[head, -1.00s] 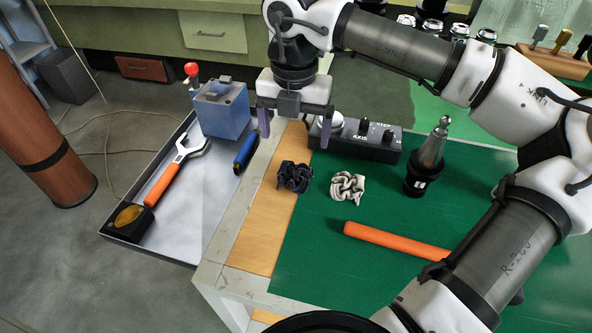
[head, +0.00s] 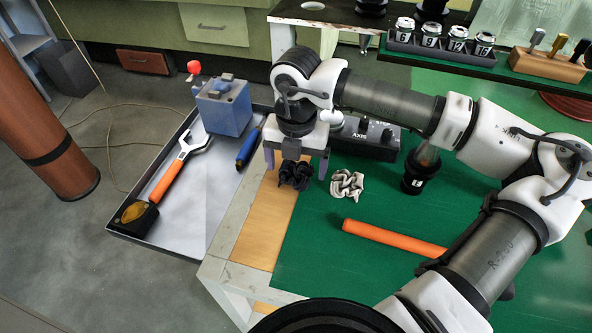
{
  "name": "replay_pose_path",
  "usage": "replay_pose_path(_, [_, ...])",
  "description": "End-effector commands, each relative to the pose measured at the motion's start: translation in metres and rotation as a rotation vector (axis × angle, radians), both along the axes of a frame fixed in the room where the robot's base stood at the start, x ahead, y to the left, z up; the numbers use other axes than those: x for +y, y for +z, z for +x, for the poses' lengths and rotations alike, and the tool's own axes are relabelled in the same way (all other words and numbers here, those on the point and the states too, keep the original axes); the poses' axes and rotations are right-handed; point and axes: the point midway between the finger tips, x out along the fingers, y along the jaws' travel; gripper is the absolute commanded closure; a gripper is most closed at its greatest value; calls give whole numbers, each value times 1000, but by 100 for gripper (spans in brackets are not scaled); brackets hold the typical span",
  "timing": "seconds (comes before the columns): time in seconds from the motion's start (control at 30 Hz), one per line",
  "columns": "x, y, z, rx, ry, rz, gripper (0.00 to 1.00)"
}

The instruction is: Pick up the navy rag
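The navy rag (head: 294,176) is a dark crumpled bundle on the left edge of the green mat, partly over the wooden strip. My gripper (head: 296,164) is open, pointing down, with one finger to the left of the rag and one to its right in the picture. The fingertips look slightly above or level with the rag's top; I cannot tell whether they touch it. The gripper body hides a little of the rag's far side.
A cream rag (head: 347,185) lies just right of the navy one. An orange bar (head: 392,237) lies in front on the green mat (head: 320,260). A tray (head: 186,225) with tools is at left.

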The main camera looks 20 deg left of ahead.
Motion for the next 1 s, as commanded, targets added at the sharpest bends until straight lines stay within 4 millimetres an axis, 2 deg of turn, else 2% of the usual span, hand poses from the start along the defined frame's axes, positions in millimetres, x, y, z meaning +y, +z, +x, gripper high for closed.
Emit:
replay_pose_path(0.03, [0,0,0,0,0,0,21])
replay_pose_path(0.33, [0,0,0,0,0,0,60])
replay_pose_path(0.73, [0,8,1,-1,-1,-1,60])
replay_pose_path(0.87, [0,23,1,-3,-1,-1,60])
replay_pose_path(1.0, [0,51,1,-5,-3,-2,60])
